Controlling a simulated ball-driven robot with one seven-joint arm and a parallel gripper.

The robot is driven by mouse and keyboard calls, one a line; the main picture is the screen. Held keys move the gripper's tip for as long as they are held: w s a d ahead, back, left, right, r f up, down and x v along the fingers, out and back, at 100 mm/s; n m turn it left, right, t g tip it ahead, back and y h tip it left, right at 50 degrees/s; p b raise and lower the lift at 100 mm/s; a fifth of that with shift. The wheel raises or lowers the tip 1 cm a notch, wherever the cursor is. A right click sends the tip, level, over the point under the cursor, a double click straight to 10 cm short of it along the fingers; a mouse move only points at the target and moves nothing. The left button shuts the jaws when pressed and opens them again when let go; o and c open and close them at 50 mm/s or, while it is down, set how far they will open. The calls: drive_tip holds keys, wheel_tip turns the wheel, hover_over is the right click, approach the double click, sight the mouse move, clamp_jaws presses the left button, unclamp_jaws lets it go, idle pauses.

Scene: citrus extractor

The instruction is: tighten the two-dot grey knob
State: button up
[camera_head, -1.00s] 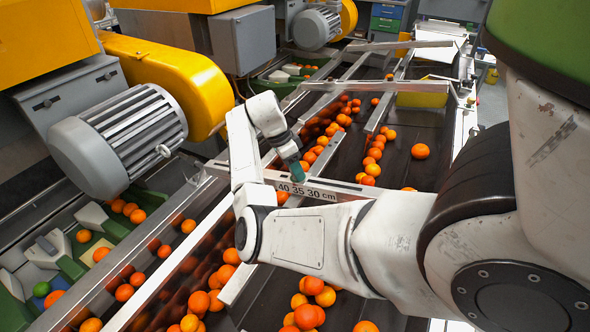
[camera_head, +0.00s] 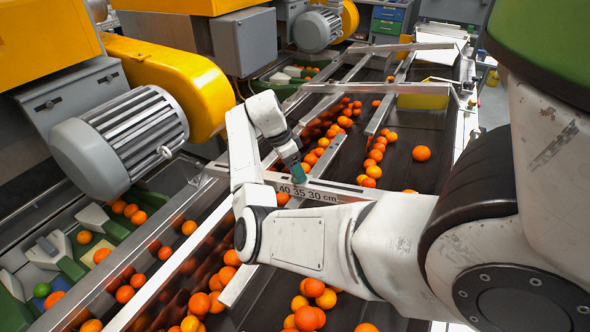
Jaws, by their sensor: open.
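My gripper (camera_head: 299,174) is at the end of my white arm, pointing down at the metal crossbar (camera_head: 318,190) marked "40 35 30 cm". Its tip is teal and small in the picture. It sits just above or at the bar; I cannot tell if it touches anything. The jaws are open, though their gap is too small to make out. I cannot pick out the two-dot grey knob; it may be hidden behind the gripper tip or my arm.
Dark conveyor lanes with many oranges (camera_head: 312,288) run under the crossbar, split by metal rails. A grey motor (camera_head: 120,140) and yellow guard (camera_head: 175,80) stand at the left. A yellow bin (camera_head: 423,96) is at the back. My arm covers the right front.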

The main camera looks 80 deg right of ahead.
drive_tip(key=v, duration=1)
drive_tip(key=shift+r, duration=0.1)
idle(0.6)
